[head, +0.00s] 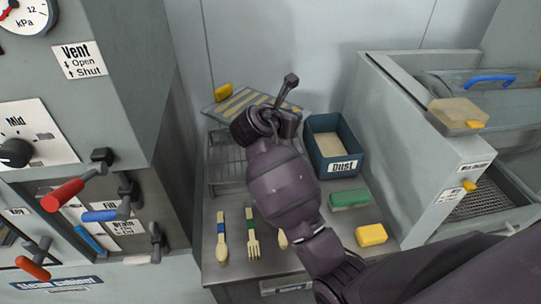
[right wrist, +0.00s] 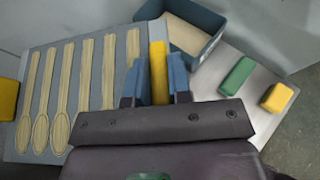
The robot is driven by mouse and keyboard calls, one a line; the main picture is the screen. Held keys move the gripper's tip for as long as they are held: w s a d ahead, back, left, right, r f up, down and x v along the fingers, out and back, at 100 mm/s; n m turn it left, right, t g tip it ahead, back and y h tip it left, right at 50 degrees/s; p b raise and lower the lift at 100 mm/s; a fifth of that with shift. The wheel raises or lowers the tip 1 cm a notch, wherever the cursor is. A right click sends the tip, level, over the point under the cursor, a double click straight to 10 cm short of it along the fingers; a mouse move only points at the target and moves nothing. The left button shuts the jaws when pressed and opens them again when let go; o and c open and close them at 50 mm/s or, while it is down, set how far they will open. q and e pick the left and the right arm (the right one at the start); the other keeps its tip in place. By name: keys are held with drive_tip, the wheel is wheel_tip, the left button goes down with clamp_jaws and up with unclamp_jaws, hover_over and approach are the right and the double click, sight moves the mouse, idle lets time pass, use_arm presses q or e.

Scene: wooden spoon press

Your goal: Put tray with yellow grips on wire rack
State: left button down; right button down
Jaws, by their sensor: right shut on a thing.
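The grey tray (head: 212,108) has yellow grips and carries several pale wooden spoon shapes. It is tilted in the head view, at the back end of the wire rack (head: 226,165); I cannot tell whether they touch. One yellow grip (head: 223,91) shows at its far left. In the right wrist view the tray (right wrist: 92,92) fills the left half, and my right gripper (right wrist: 156,84) is shut on its near yellow grip (right wrist: 158,62), one blue finger on each side. In the head view my right arm hides this grip and part of the rack. My left gripper is not in view.
A dark blue bin labelled Dust (head: 334,168) stands right of the rack. A green block (head: 350,198) and a yellow block (head: 371,235) lie in front of it. Wooden utensils (head: 252,235) lie at the bench front. A cabinet with levers (head: 75,190) borders the left.

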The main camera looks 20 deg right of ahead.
wheel_tip(320, 180, down, 18)
drive_tip(key=b, duration=0.2)
drive_tip(key=shift+f, duration=0.3)
idle(0.3)
drive_tip(key=c, duration=1.1)
unclamp_jaws()
drive_tip(key=shift+s, duration=0.1)
drive_tip(key=shift+o, duration=0.3)
